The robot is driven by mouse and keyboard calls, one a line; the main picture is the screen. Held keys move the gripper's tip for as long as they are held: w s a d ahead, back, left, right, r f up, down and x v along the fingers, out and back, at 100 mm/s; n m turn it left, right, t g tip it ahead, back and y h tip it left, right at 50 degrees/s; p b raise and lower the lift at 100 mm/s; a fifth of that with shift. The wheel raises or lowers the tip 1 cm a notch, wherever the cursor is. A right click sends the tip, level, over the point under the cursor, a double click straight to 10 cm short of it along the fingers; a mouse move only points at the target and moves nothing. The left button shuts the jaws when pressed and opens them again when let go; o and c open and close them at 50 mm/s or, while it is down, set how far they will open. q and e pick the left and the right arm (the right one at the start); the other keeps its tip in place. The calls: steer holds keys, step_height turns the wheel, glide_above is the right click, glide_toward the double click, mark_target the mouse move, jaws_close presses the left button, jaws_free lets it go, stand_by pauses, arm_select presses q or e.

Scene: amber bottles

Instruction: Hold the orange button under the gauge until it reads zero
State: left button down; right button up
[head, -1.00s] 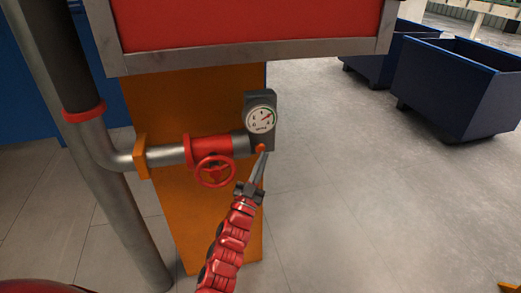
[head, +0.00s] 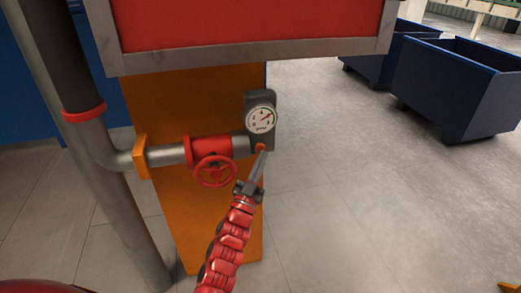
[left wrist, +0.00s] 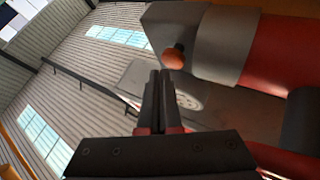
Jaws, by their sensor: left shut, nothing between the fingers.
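The orange button (head: 260,147) sits on the dark housing just below the round white gauge (head: 261,119). The gauge's red needle points up and to the right; its numbers are too small to read. My left gripper (head: 263,156) is shut and empty, its fingertips just below the button. In the left wrist view the button (left wrist: 173,57) shows just beyond the tips of the shut fingers (left wrist: 160,73); I cannot tell whether they touch it. The gauge face (left wrist: 188,101) is partly hidden behind the fingers there. My right gripper is not in view.
A red valve wheel (head: 215,171) on the grey pipe (head: 165,155) stands left of my gripper. An orange column (head: 190,225) is behind, under a red panel (head: 250,20). Blue bins (head: 460,85) stand at the far right. The floor right of the column is mostly clear.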

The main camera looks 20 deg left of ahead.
arm_select(q)
steer(key=shift+w+a, duration=0.35)
steer(key=shift+w, duration=0.25)
stand_by(0.7)
steer(key=shift+s, duration=0.1)
stand_by(2.9)
steer(key=shift+s+d, duration=0.5)
steer(key=shift+s, duration=0.2)
steer(key=s+d, duration=0.1)
steer(key=s, duration=0.1)
steer(key=s+d, duration=0.1)
steer(key=s, duration=0.1)
steer(key=shift+d+b, duration=0.3)
steer(key=shift+d, duration=0.1)
steer(key=shift+s, duration=0.1)
